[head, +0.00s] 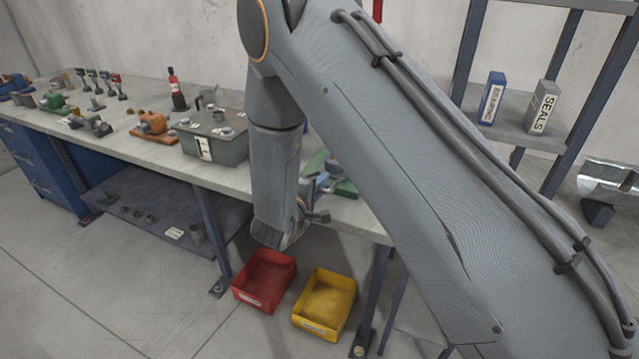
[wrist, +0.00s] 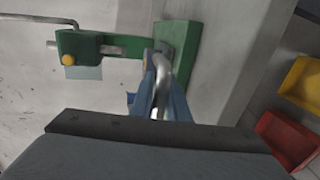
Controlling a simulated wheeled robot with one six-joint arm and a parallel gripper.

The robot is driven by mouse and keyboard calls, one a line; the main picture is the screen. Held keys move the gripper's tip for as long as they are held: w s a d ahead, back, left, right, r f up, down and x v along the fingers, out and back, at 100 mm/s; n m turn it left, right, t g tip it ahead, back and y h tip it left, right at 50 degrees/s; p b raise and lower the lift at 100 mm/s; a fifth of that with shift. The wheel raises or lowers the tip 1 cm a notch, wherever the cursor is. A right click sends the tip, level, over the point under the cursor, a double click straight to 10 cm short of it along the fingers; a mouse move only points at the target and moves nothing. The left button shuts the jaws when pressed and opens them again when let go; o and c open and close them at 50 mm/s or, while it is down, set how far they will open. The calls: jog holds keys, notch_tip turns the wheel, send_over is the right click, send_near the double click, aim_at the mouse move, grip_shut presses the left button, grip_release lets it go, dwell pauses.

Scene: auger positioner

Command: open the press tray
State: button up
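The green press (wrist: 100,45) is in the upper middle of the wrist view, with a yellow knob, a grey lever and a green plate (wrist: 182,50). Blue parts (wrist: 177,100) flank a curved silver bar like a handle (wrist: 161,75); I cannot tell whether they are the tray or my fingers. My gripper (head: 318,215) is at the bench's front edge in the head view, close to the press; its dark body fills the bottom of the wrist view. The fingertips are not clear. In the head view my arm hides most of the press, but some green (head: 346,187) shows.
The bench (head: 120,146) holds a grey box (head: 215,143), an orange tool (head: 152,126) and several small tools. A red bin (head: 265,280) and a yellow bin (head: 325,302) stand on the floor below. A shelf with two boxes is at right.

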jog(key=shift+o, duration=1.4)
jog(key=b+v, duration=0.2)
jog(key=v, duration=0.5)
jog(key=shift+s, duration=0.35)
jog(key=shift+a+r, duration=0.1)
